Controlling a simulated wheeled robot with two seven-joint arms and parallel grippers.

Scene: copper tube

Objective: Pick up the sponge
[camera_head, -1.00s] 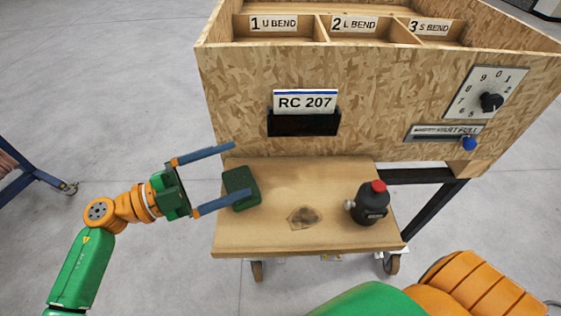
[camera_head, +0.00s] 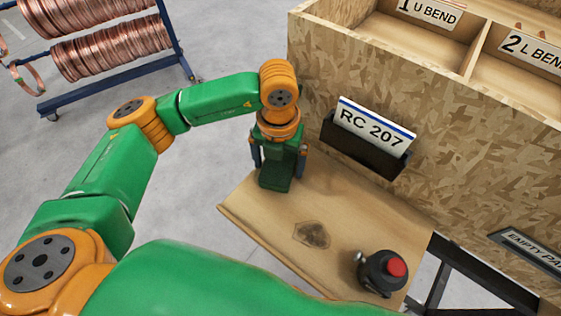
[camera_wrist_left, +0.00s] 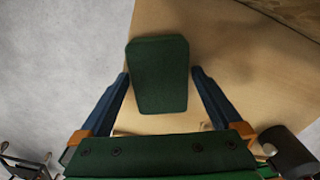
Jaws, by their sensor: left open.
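The dark green sponge (camera_head: 275,181) is at the far left corner of the wooden shelf, under my left gripper (camera_head: 278,163). In the left wrist view the sponge (camera_wrist_left: 158,78) lies between the two blue fingers of the left gripper (camera_wrist_left: 160,76). The fingers are open, one on each side of it, with a visible gap on both sides. The head view hides part of the sponge behind the gripper. My right gripper is not in view.
A chipboard box (camera_head: 440,150) with a card holder (camera_head: 365,146) rises behind. A rack of copper coils (camera_head: 105,45) stands far left.

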